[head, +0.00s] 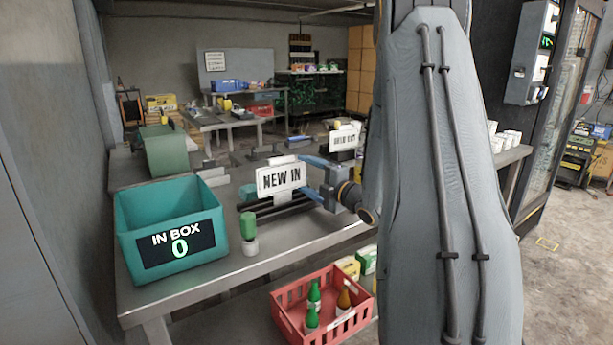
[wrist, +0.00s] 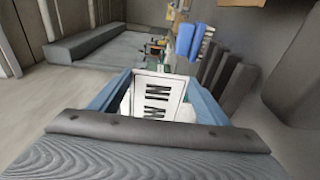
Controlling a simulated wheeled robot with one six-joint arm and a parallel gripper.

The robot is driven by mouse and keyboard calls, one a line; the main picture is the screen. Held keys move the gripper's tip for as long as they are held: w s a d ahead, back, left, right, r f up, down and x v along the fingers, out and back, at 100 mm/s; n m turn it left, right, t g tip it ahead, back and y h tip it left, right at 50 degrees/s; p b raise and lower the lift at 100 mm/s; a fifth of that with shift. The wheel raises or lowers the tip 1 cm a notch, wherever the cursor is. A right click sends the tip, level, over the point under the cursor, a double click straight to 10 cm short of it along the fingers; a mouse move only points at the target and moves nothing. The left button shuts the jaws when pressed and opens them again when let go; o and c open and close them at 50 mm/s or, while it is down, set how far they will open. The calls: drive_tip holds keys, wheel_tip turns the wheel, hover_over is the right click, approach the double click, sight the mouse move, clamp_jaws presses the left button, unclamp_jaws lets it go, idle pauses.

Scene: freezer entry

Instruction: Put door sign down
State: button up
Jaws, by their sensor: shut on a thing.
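The door sign (head: 281,180) is a white plate with dark "NEW IN" lettering. In the head view it stands roughly upright above the steel bench (head: 262,262), just right of the teal box. My gripper (head: 304,180) reaches it from the right, its blue fingers shut on it. In the wrist view the sign (wrist: 160,95) shows between the blue fingers of my gripper (wrist: 162,77), its lettering turned and partly cut off. I cannot tell whether its lower edge touches anything; dark rails lie below and behind it.
A teal box (head: 130,215) marked "IN BOX 0" stands at the bench's left front. A green-capped container (head: 249,240) stands close right of it. Another white sign (head: 345,137) is behind my gripper. A red crate (head: 318,318) with bottles sits lower, in front. My arm hides the right side.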

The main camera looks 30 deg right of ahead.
drive_tip(key=o, duration=1.1)
drive_tip(key=shift+r, duration=0.1)
drive_tip(key=shift+r+p, duration=0.6)
drive_tip(key=shift+p, duration=0.05)
drive_tip(key=s+d+b, duration=0.2)
drive_tip(key=s, duration=1)
drive_tip(key=shift+w, duration=0.1)
